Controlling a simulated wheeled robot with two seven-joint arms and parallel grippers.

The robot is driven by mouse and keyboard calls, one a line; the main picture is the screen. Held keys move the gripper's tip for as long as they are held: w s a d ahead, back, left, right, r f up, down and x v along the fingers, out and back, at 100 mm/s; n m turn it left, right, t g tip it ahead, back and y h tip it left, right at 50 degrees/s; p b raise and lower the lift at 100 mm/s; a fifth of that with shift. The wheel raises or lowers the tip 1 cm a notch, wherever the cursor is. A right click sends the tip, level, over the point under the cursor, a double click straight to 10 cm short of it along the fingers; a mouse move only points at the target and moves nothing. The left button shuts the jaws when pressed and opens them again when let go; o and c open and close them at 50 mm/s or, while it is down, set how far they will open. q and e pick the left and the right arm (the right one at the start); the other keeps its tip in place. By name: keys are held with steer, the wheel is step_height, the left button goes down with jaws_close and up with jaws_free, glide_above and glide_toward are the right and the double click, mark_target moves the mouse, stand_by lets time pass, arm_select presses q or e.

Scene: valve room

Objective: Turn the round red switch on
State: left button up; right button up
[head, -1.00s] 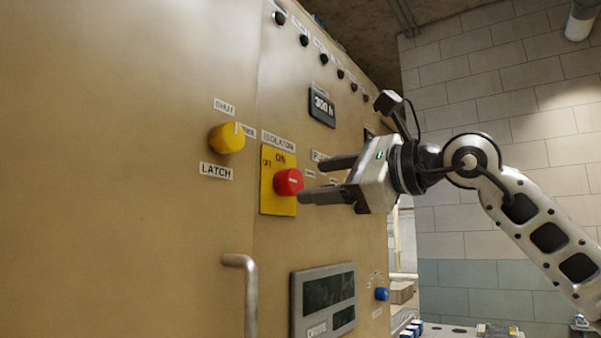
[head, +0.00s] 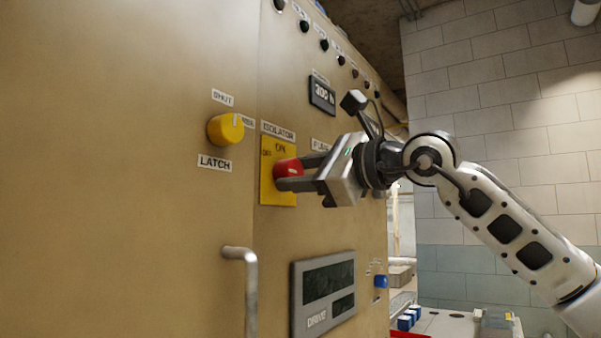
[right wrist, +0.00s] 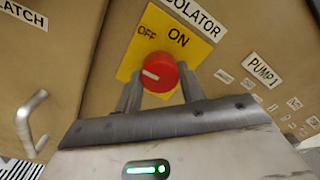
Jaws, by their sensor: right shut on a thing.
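The round red switch (head: 286,170) sits on a yellow plate (head: 279,199) labelled ISOLATOR, with OFF at the upper left and ON at the top. In the right wrist view the red switch (right wrist: 158,72) shows a white pointer mark toward its left side, on the OFF side. My right gripper (head: 292,178) is at the switch, its two fingers on either side of the knob and shut on it. My left gripper is not in view.
A yellow LATCH knob (head: 226,129) is left of the switch. A metal handle (head: 248,285) sticks out below it. A dark DRIVE display (head: 323,291) and a blue knob (head: 381,281) are lower right.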

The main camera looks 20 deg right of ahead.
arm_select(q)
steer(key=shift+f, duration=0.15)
arm_select(e)
steer(key=m+b, duration=0.1)
steer(key=m, duration=0.1)
steer(key=shift+f+m+b, duration=0.1)
steer(key=shift+m+b, duration=0.2)
steer(key=m+b, duration=0.1)
steer(key=m, duration=0.1)
steer(key=shift+m, duration=1.2)
steer(key=m+b, duration=0.1)
steer(key=m, duration=0.1)
steer(key=shift+m, duration=0.4)
steer(key=m+b, duration=0.1)
steer(key=m, duration=0.2)
steer(key=shift+s, duration=0.1)
steer(key=m, duration=0.3)
steer(key=shift+r+g+b, duration=0.2)
steer(key=shift+g+b, duration=0.1)
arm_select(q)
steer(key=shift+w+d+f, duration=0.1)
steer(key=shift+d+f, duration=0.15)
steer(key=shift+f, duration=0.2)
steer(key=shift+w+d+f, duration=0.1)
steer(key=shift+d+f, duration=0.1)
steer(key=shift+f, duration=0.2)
arm_select(e)
steer(key=shift+m, duration=0.9)
